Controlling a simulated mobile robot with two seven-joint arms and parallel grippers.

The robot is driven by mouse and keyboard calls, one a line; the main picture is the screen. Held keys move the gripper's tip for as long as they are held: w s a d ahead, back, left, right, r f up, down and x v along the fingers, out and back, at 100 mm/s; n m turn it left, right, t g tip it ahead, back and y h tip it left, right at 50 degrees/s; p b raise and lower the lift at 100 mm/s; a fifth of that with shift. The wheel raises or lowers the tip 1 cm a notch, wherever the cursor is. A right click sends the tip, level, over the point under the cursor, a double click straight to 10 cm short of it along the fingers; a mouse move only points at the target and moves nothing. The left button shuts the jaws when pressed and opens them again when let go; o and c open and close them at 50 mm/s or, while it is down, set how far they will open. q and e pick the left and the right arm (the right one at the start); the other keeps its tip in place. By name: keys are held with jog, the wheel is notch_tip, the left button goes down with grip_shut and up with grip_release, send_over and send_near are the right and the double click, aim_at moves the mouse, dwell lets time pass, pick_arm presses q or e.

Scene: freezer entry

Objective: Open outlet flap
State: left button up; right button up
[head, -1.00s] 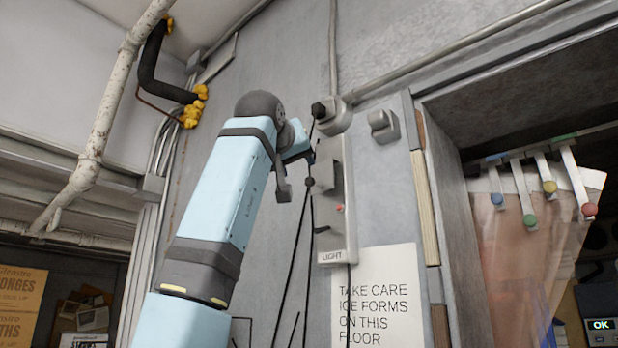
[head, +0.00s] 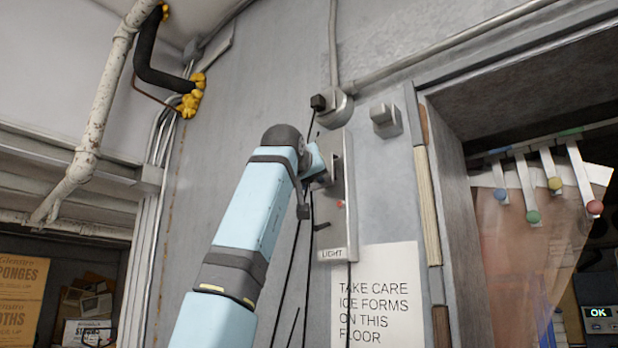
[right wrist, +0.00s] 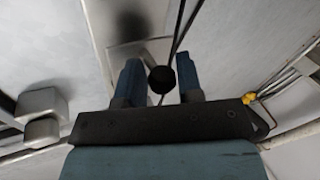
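No part carries an outlet label. A small grey wall box (head: 386,120) with a square front sits right of the cord entry; its front looks closed. My right gripper (head: 322,168) is lower and to its left, in front of the LIGHT switch panel (head: 340,225), its fingers partly hidden by my wrist. In the right wrist view the two blue fingers (right wrist: 160,70) stand apart. A black ball on a cord (right wrist: 161,80) shows in the gap; I cannot tell whether they touch it. A pale two-part box (right wrist: 42,112) lies to the left. My left gripper is out of view.
A grey round fitting with a black plug (head: 333,106) sits above the panel. Black cords (head: 290,265) hang beside it. A warning sign (head: 378,295) is below. The doorway with strip curtain (head: 535,240) and coloured balls is at right.

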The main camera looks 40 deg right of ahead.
jog(key=shift+s, duration=0.15)
grip_shut()
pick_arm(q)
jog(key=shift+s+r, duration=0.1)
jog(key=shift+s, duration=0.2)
pick_arm(e)
jog(key=shift+r, duration=0.1)
